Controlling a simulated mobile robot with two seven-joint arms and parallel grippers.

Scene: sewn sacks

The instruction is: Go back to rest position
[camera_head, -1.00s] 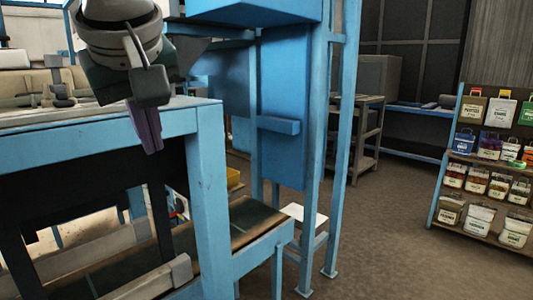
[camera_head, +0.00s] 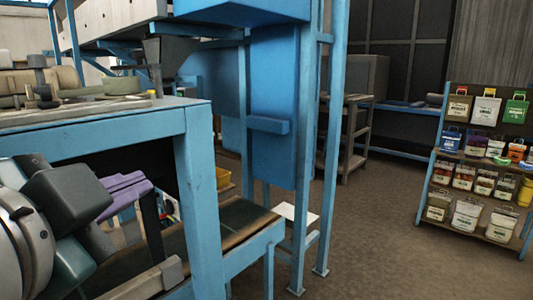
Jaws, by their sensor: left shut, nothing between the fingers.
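My left gripper (camera_head: 128,187) shows at the lower left of the head view, with its purple fingers closed together and nothing between them. Its grey and white wrist and arm fill the lower left corner. The gripper is in front of the blue-framed table (camera_head: 100,137), below the level of its top. My right gripper is not in view.
A blue machine frame (camera_head: 270,110) with a low dark conveyor bed (camera_head: 235,222) stands in the middle. A shelf rack (camera_head: 450,155) with several small sacks stands at the right. A grey stand (camera_head: 350,140) is behind. The floor (camera_head: 375,230) between is clear.

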